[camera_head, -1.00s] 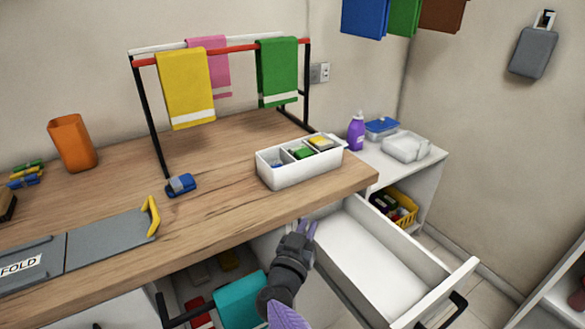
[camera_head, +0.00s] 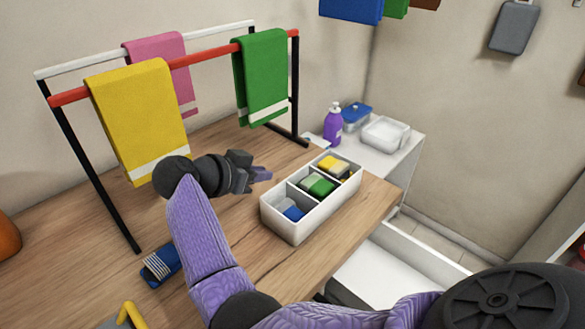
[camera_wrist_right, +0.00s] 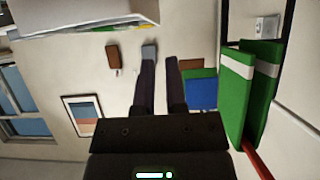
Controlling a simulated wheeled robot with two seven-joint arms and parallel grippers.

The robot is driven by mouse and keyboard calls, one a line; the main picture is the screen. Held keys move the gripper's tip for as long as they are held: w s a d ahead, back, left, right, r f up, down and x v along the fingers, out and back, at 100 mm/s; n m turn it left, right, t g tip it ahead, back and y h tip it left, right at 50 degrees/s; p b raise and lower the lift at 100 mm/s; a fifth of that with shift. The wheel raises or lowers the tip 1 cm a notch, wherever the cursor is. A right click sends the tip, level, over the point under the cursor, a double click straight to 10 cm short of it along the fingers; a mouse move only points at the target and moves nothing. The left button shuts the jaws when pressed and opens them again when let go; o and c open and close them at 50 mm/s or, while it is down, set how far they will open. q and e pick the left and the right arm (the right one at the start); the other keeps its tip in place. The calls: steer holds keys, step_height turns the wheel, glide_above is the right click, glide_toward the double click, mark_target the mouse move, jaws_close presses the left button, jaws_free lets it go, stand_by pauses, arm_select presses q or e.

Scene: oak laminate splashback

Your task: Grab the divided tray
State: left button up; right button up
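The divided tray (camera_head: 292,228) is a white box with three compartments, standing on the wooden counter near its right edge. It holds blue, green and yellow folded items. My right gripper (camera_head: 262,174) is left of the tray's far part, above the counter, with its fingers pointing right. It appears apart from the tray. In the right wrist view its two dark fingers (camera_wrist_right: 161,88) are apart with nothing between them, and the tray's white side (camera_wrist_right: 85,22) shows at upper left. My left gripper is not in view.
A towel rack (camera_head: 75,165) with yellow (camera_head: 140,115), pink and green (camera_head: 262,78) towels stands behind. An open drawer (camera_head: 425,255) is below right.

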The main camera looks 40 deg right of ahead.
mark_target(295, 173)
steer(key=b+x, duration=0.1)
steer(key=x, duration=0.2)
steer(key=b+x, duration=0.1)
steer(key=x, duration=0.2)
steer(key=b+x, duration=0.1)
steer(key=x, duration=0.2)
steer(key=shift+s+f, duration=0.1)
steer(key=shift+s, duration=0.3)
steer(key=shift+d+f, duration=0.1)
steer(key=shift+d, duration=0.15)
jaws_close()
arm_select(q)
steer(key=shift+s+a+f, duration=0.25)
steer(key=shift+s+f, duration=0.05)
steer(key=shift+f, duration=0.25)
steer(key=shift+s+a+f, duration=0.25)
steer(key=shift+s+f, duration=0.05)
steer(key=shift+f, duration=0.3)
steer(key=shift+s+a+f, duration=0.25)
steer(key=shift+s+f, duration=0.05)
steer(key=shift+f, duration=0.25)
arm_select(e)
steer(key=shift+w, duration=0.1)
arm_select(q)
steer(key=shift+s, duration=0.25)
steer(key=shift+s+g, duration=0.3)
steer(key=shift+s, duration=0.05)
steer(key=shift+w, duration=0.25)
